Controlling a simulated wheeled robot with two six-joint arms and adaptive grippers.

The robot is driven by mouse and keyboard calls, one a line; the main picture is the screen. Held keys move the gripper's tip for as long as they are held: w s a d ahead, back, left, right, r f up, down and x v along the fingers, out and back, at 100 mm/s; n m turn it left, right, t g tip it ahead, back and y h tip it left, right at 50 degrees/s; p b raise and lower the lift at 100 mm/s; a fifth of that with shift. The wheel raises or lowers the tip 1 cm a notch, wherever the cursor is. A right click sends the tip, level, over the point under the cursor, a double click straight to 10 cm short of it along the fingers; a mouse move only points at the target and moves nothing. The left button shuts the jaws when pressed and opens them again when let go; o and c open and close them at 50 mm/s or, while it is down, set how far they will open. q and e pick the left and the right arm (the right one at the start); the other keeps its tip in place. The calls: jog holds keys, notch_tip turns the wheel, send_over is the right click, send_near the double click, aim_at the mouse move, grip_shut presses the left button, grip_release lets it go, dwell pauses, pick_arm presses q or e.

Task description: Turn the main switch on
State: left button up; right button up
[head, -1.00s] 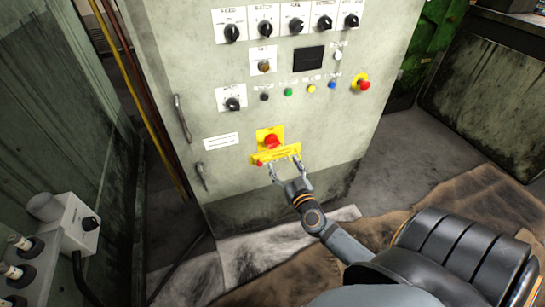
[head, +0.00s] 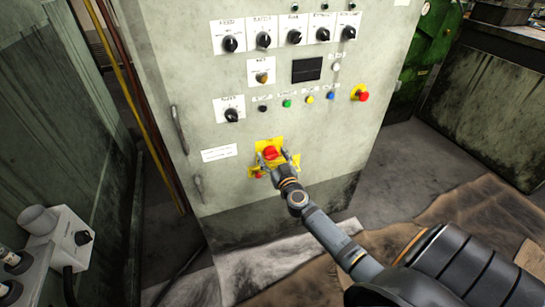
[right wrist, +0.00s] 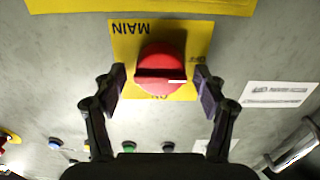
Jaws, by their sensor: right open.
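The main switch is a red rotary knob (head: 270,153) on a yellow plate (head: 278,143), low on the front of the grey cabinet. In the right wrist view the red knob (right wrist: 160,74) sits on its yellow plate (right wrist: 124,44) marked MAIN, upside down there, with its raised grip bar lying across the picture. My right gripper (head: 275,160) is at the switch. In the right wrist view its open fingers (right wrist: 160,88) stand on either side of the knob, with a small gap on each side. My left gripper is not in view.
The grey cabinet (head: 225,180) carries several selector knobs, coloured buttons and a small dark screen (head: 307,69) above the switch. A red emergency button (head: 362,96) is at its right. Handles (head: 180,130) are on its left side. Floor lies open at right.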

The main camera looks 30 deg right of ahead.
jog(key=c, duration=1.1)
jog(key=shift+c, duration=0.2)
